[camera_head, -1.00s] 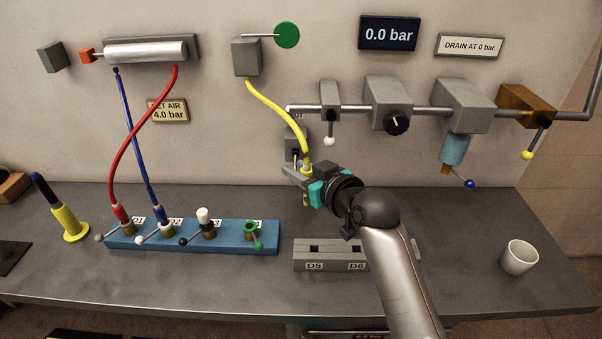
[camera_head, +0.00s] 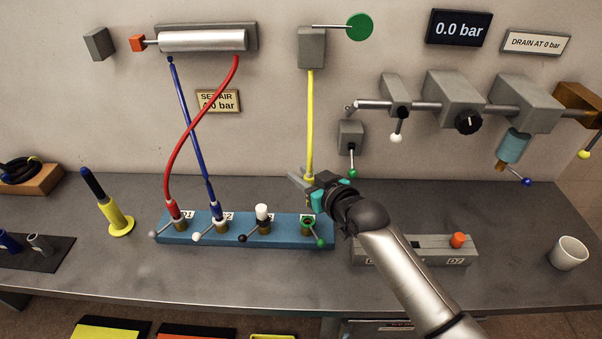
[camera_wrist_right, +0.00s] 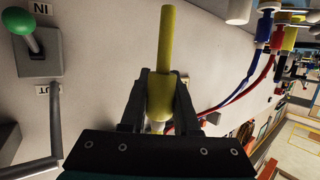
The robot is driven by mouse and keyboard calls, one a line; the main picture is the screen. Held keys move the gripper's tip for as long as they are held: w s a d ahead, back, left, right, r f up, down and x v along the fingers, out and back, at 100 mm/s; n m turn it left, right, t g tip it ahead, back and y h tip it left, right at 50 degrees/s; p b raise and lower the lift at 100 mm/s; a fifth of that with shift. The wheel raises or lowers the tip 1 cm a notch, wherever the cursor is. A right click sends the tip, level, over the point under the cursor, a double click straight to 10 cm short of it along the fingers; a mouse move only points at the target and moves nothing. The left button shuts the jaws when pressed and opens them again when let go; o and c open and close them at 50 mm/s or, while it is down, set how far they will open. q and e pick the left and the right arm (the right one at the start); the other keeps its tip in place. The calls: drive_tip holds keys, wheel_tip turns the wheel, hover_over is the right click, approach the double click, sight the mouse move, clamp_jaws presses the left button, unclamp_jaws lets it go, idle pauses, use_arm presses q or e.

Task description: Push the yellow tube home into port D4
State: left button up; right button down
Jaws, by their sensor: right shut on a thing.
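The yellow tube (camera_head: 310,120) hangs almost straight down from a grey wall box. My right gripper (camera_head: 305,179) is shut on its lower end. In the right wrist view the yellow end piece (camera_wrist_right: 161,98) sits between the two fingers (camera_wrist_right: 160,100), and a little of a pale tip shows below it. Port D4 (camera_head: 307,222), with a green ring and a green-knobbed lever, is at the right end of the blue manifold (camera_head: 284,234). The gripper and tube end are above D4, apart from it. The tube's lowest tip is hidden in the head view. My left gripper is not in view.
The red hose (camera_head: 194,140) and blue hose (camera_head: 190,135) stand in D1 and D2. D3 has a white cap (camera_head: 262,212). A grey block with an orange plug (camera_head: 457,240) lies right, partly behind my arm. A white cup (camera_head: 568,253) stands far right.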

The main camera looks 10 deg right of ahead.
wheel_tip(320, 180, down, 6)
drive_tip(key=b, duration=0.3)
drive_tip(key=shift+r+b, duration=0.1)
drive_tip(key=shift+b, duration=0.25)
drive_tip(key=shift+p, duration=0.65)
idle(1.7)
drive_tip(key=shift+f+b, duration=1.4)
drive_tip(key=shift+f, duration=0.55)
drive_tip(key=c, duration=0.6)
unclamp_jaws()
